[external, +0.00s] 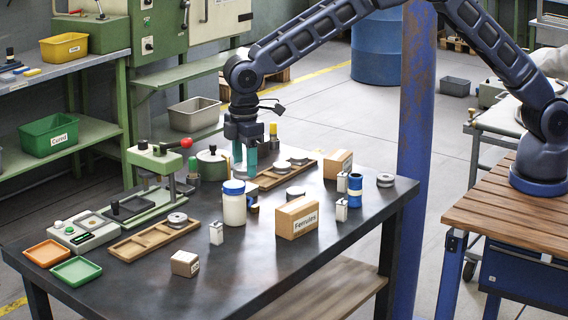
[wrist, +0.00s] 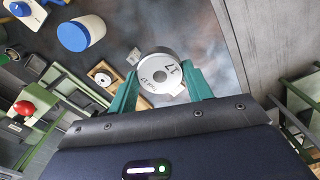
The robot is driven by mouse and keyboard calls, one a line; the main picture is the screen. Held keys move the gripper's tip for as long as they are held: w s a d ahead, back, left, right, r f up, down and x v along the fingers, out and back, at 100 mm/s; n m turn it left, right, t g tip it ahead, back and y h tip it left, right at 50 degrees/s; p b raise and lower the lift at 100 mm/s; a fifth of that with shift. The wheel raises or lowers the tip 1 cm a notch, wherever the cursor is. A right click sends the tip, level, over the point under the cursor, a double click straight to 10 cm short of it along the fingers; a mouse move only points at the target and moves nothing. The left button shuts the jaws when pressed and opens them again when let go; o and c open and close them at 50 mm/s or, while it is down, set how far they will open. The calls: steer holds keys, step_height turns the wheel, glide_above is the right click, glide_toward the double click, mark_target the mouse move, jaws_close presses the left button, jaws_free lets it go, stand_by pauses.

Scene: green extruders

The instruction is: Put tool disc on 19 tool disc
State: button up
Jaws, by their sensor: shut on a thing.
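My gripper (external: 244,168) is over the back half of the dark table, with its teal fingers pointing down. In the wrist view the fingers (wrist: 158,82) are closed on the sides of a grey metal tool disc (wrist: 162,72), whose face carries a mark that looks like 17. Other discs lie around: one on the front wooden tray (external: 177,219), two on the back wooden tray (external: 282,167), one behind the Ferrules box (external: 295,192) and one at the right (external: 385,180). Their numbers are too small to read, so I cannot tell which is 19.
A white jar with a blue lid (external: 233,205) stands just in front of my gripper. The Ferrules box (external: 298,218) is to its right. A green press with a red knob (external: 160,170) stands at the left. The table's front right is mostly clear.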

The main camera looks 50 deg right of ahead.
steer(key=w+d+r, duration=0.1)
steer(key=w+d, duration=0.3)
steer(key=d, duration=0.5)
steer(key=w+d, duration=0.3)
steer(key=d, duration=0.5)
steer(key=m, duration=0.1)
glide_above(296, 190)
step_height(296, 190, down, 19)
steer(key=shift+r, duration=0.1)
steer(key=o, duration=1.3)
steer(key=shift+c, duration=0.2)
